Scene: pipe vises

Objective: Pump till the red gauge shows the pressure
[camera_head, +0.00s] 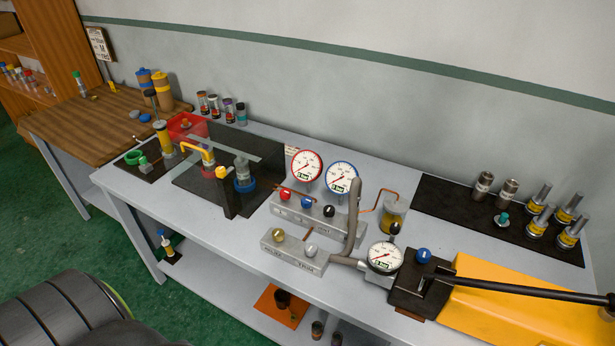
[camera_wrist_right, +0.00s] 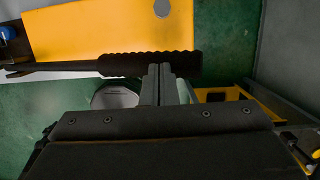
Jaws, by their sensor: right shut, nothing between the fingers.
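The red-rimmed gauge (camera_head: 306,166) stands upright on the manifold block, with a small green "bar" label whose number is too small to read surely. The blue-rimmed gauge (camera_head: 342,177) is beside it on the right. A third, black-rimmed gauge (camera_head: 385,257) sits by the hand pump. The yellow pump body (camera_head: 500,295) is at the lower right, with a long black lever (camera_head: 530,289) running to the right edge. In the right wrist view, my right gripper (camera_wrist_right: 160,70) is shut and empty, its fingertips at the ribbed lever grip (camera_wrist_right: 120,64); contact cannot be told. My left gripper is out of view.
Red, blue and black knobs top the rear block; the front block (camera_head: 293,250) has brass and grey knobs. A jar (camera_head: 392,216) with yellow liquid stands right of them. Metal fittings stand on a dark mat (camera_head: 450,205) at the right. A wooden side table (camera_head: 85,130) is at left.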

